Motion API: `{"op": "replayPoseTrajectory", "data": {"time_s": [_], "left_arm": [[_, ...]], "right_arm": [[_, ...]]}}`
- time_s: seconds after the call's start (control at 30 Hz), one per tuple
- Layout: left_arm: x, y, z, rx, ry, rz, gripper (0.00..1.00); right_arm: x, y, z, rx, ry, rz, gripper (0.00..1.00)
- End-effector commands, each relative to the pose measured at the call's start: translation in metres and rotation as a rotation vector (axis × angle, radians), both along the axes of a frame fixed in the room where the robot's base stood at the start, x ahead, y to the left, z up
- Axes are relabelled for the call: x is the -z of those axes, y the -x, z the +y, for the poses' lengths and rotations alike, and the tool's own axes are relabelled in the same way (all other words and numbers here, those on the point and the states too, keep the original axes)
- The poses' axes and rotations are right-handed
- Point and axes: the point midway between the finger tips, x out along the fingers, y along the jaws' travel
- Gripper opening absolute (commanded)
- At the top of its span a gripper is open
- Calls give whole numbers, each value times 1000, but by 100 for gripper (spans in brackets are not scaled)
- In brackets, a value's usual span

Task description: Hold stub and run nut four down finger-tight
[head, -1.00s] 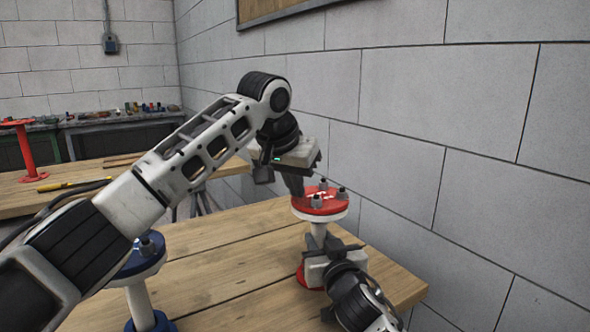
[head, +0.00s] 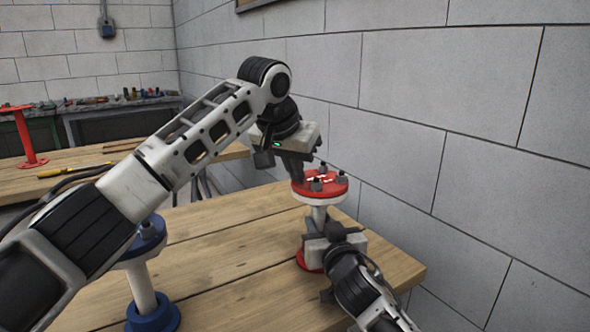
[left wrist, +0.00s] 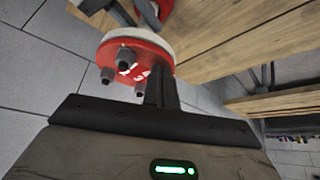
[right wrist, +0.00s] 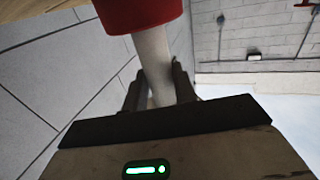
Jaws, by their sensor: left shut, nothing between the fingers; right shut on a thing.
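The stub is a white pipe (head: 318,214) with a red top flange (head: 326,190) and a red foot (head: 308,262) on the wooden bench. Several dark nuts stand on the flange; three show in the left wrist view, one of them a front nut (left wrist: 125,58). My left gripper (head: 296,178) points down at the flange's left edge, its fingers shut with nothing between them; they hide part of the flange in the left wrist view (left wrist: 161,88). Whether they touch a nut is unclear. My right gripper (head: 322,238) is shut around the pipe, which also shows in the right wrist view (right wrist: 155,62).
A blue flanged stub (head: 146,240) stands at the left of the bench (head: 225,255), partly behind my left arm. A block wall (head: 440,130) rises close behind and right. A red stand (head: 26,140) and yellow tool (head: 70,171) are on another bench.

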Motion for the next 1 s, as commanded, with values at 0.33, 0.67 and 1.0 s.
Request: {"op": "replayPoseTrajectory", "data": {"time_s": [0.33,0.67,1.0], "left_arm": [[0,-2,2,-2,1,-2,0],[0,-5,12,-8,1,-2,0],[0,-9,17,-5,0,-1,0]], "right_arm": [[1,0,0,-1,2,0,0],[1,0,0,-1,1,1,0],[1,0,0,0,1,1,0]]}}
